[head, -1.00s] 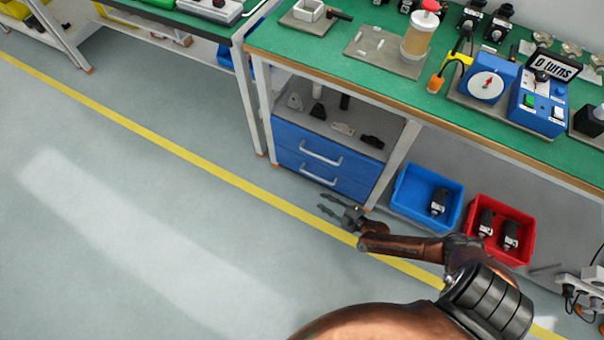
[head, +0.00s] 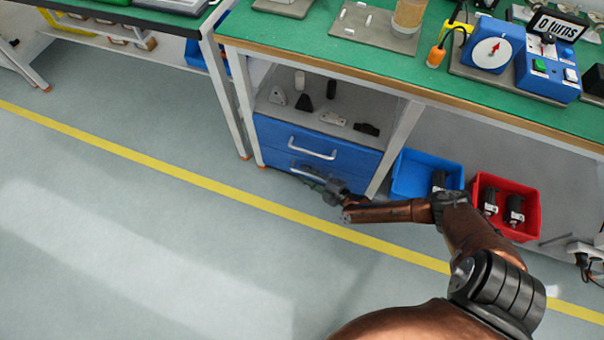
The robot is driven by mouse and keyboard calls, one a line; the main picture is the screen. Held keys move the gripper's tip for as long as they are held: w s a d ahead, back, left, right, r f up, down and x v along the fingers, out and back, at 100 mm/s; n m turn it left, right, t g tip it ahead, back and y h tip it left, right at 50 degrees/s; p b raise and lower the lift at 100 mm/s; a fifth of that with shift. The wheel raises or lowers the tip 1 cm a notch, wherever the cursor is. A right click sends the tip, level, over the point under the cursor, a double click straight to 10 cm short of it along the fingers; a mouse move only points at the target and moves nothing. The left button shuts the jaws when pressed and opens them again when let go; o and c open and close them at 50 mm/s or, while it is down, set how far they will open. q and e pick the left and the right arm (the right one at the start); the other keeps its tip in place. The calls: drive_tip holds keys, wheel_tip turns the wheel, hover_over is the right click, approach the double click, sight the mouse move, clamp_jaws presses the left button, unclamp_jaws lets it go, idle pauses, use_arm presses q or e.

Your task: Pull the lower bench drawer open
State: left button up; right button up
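The blue bench drawers sit under the green-topped bench, one above the other. The lower drawer (head: 345,174) has a pale bar handle (head: 303,174) and looks shut, its front about level with the upper drawer (head: 275,132). My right gripper (head: 312,184) is at the lower drawer's handle, its dark fingers overlapping the handle's right part in the picture. Whether they touch or close on the handle cannot be told. The gripper hides part of the lower drawer's front. My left gripper is not in view.
A blue bin (head: 412,175) and a red bin (head: 521,222) with dark parts stand right of the drawers. A bench leg (head: 392,150) stands between drawers and blue bin. The floor (head: 160,235) in front is clear, crossed by a yellow line.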

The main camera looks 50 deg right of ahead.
drive_tip(key=shift+w, duration=0.2)
drive_tip(key=shift+c, duration=0.4)
clamp_jaws()
idle(0.3)
